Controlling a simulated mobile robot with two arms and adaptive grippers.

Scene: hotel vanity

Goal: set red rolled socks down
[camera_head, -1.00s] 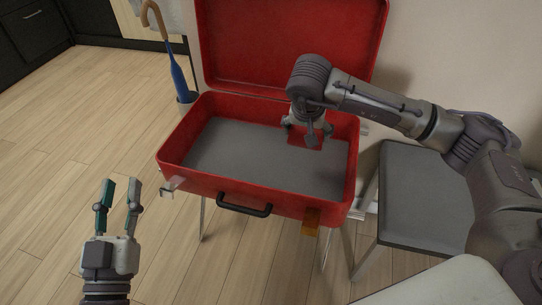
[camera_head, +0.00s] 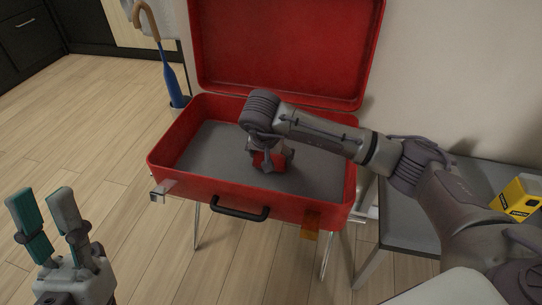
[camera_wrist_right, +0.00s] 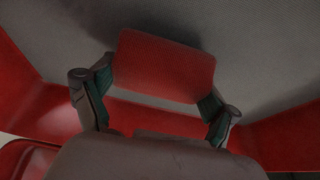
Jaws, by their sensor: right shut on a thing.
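The red rolled socks (camera_wrist_right: 165,68) are between the fingers of my right gripper (camera_wrist_right: 157,95) in the right wrist view. The right gripper is shut on them. In the head view the socks (camera_head: 262,160) show partly below the gripper, inside the open red suitcase, near the middle of its grey floor (camera_head: 210,150). I cannot tell whether the socks touch that floor. My left gripper (camera_head: 45,215) is open and empty at the lower left, away from the suitcase.
The suitcase (camera_head: 185,192) rests on a metal-legged stand, its lid (camera_head: 285,50) raised at the back. A grey bench (camera_head: 400,228) stands to the right with a yellow box (camera_head: 518,197) on it. A blue umbrella (camera_head: 170,75) stands in a holder behind left.

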